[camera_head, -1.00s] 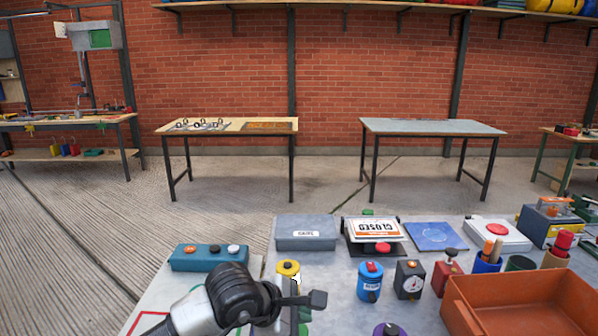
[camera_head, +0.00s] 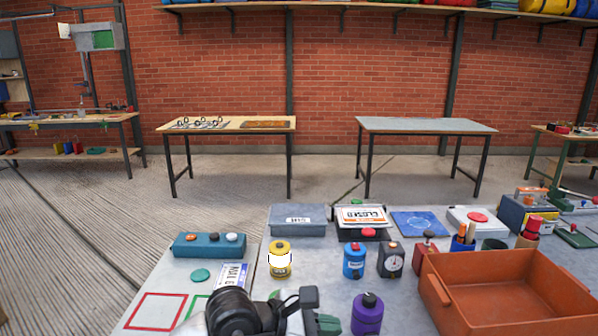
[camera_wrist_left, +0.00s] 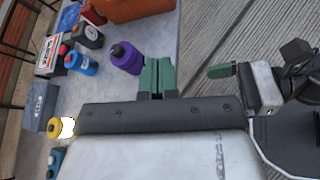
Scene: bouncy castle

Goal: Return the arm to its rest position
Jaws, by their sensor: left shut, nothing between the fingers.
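My left gripper (camera_head: 324,324) is low at the bottom edge of the head view, over the near side of the bench, with its dark wrist beside it. In the left wrist view its two green fingers (camera_wrist_left: 158,77) lie together, shut and empty. A purple canister (camera_head: 367,314) stands just right of it in the head view; it also shows beside the fingers in the left wrist view (camera_wrist_left: 126,58). A green finger-like part on a black and white link, which looks like my right gripper (camera_wrist_left: 222,71), shows at the right of the left wrist view; its jaw state is unclear.
The bench holds a yellow canister (camera_head: 280,261), a blue canister (camera_head: 354,262), a teal button box (camera_head: 209,245), a grey case (camera_head: 297,219) and an orange bin (camera_head: 440,301). Concrete floor (camera_head: 80,230) is clear left of the bench.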

